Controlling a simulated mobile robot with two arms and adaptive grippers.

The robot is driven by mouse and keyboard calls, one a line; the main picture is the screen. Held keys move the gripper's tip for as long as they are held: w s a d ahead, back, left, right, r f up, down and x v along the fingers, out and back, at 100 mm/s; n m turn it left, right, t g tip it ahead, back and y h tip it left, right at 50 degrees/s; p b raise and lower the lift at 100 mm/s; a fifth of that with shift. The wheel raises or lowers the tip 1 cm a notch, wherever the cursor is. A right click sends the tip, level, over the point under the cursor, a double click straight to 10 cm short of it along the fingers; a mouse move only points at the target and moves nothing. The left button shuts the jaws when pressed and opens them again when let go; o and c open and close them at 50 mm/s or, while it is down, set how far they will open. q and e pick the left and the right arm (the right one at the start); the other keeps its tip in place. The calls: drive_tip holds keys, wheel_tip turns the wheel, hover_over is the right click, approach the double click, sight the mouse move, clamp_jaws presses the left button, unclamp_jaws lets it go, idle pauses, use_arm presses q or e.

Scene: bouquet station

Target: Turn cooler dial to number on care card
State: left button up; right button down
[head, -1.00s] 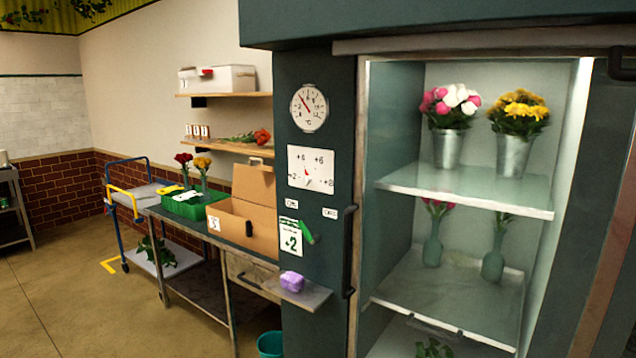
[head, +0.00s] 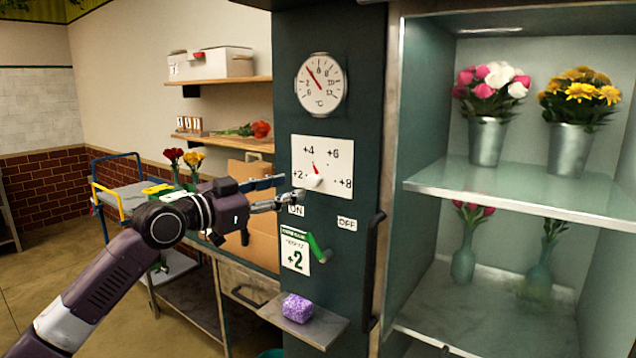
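The cooler dial is a white plate (head: 340,167) marked +2, +4, +6 and +8 on the dark green cooler front. Its pale knob (head: 313,182) has a red pointer that points upward, nearest +4. The care card (head: 295,252), white with a green top, hangs below and reads +2. My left gripper (head: 294,187) is at the knob's left, its fingers apart and one tip close to the knob. I cannot tell whether it touches. Nothing shows between the fingers. My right gripper is not in view.
A round thermometer (head: 320,84) is above the dial. ON and OFF labels (head: 347,224), a green handle (head: 317,247) and a small shelf (head: 323,330) with a purple block (head: 297,308) are below. A dark vertical handle (head: 373,265) and open flower shelves (head: 520,190) stand to the right.

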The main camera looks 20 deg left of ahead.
sight(311, 181)
use_arm(q)
drive_tip(key=w+d, duration=0.1)
drive_tip(key=w+d+p, duration=0.1)
drive_tip(key=w, duration=0.1)
drive_tip(key=shift+d+r, duration=0.25)
drive_tip(key=shift+r, duration=0.15)
drive_tip(key=shift+f+p+x, duration=0.2)
drive_tip(key=shift+p+x, duration=0.3)
drive_tip(key=shift+x, duration=0.7)
drive_tip(key=shift+w+a+f, duration=0.1)
drive_tip(key=shift+w, duration=0.35)
drive_tip(key=c, duration=0.8)
clamp_jaws()
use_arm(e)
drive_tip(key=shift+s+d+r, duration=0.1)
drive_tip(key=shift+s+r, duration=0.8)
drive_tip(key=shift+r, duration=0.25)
